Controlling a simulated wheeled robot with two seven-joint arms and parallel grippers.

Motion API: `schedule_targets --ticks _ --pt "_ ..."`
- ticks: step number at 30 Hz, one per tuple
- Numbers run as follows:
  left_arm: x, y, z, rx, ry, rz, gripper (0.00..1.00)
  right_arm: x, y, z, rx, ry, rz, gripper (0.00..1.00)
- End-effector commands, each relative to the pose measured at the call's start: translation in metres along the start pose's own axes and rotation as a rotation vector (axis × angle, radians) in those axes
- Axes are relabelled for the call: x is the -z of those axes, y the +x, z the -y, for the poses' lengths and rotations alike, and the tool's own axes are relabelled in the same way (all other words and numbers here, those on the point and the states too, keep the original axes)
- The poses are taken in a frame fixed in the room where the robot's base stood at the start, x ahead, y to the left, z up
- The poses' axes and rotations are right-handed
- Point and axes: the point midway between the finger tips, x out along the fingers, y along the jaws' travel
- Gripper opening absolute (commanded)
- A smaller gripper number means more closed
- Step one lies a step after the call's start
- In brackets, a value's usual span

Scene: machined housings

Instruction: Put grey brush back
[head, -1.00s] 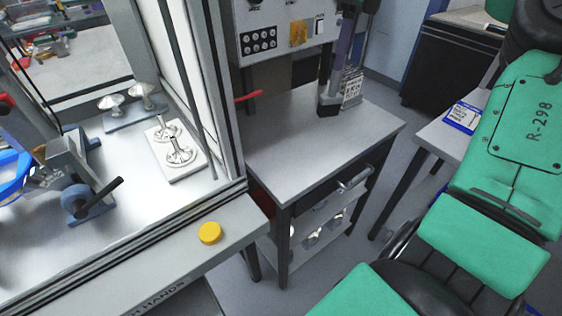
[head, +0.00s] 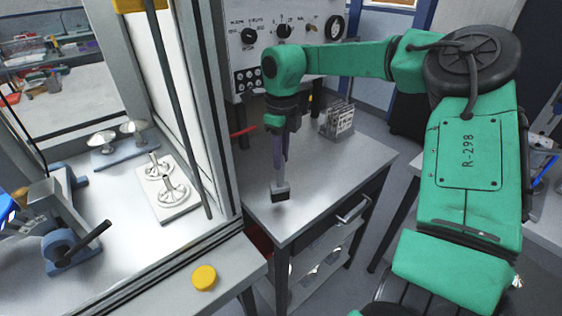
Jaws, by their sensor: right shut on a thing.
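My right gripper (head: 279,140) points down over the grey workbench (head: 340,175), its arm coming in from the right. It is shut on the grey brush (head: 281,188), which hangs below the fingers with a pale grey block and a dark lower end. The brush is near the bench's left front part. I cannot tell whether its lower end touches the top. The fingers hide part of the brush. My left gripper is not in view.
A wire rack (head: 338,120) with upright plates stands at the bench's back. A control panel (head: 285,40) is behind it. At left, an enclosure holds metal parts on a white plate (head: 185,208). A yellow button (head: 204,277) sits on the front ledge. The bench's right side is clear.

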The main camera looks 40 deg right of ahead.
Motion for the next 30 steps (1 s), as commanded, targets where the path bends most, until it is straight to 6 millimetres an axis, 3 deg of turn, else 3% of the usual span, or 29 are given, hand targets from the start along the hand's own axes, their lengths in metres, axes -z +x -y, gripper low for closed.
schedule_targets --ticks 4,9,10,12,23,26,30 --pt "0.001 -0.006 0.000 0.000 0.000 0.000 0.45 0.001 0.023 0.001 -0.001 0.000 -0.002 0.00" --pt "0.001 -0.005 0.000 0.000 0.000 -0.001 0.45 0.000 0.025 0.001 0.001 0.000 0.000 0.00" --pt "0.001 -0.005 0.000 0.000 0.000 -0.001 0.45 0.000 0.026 0.001 0.000 0.000 0.000 0.30" --pt "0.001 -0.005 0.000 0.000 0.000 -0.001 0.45 0.000 0.025 0.001 0.000 0.000 0.000 0.56" --pt "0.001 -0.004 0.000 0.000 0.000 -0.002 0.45 0.000 0.021 0.001 0.001 0.000 0.000 0.56" --pt "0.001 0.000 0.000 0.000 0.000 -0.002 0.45 -0.001 0.007 0.002 0.002 0.002 0.003 0.56" --pt "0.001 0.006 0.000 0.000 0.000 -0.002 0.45 -0.001 -0.029 0.002 0.004 0.001 0.005 0.56"
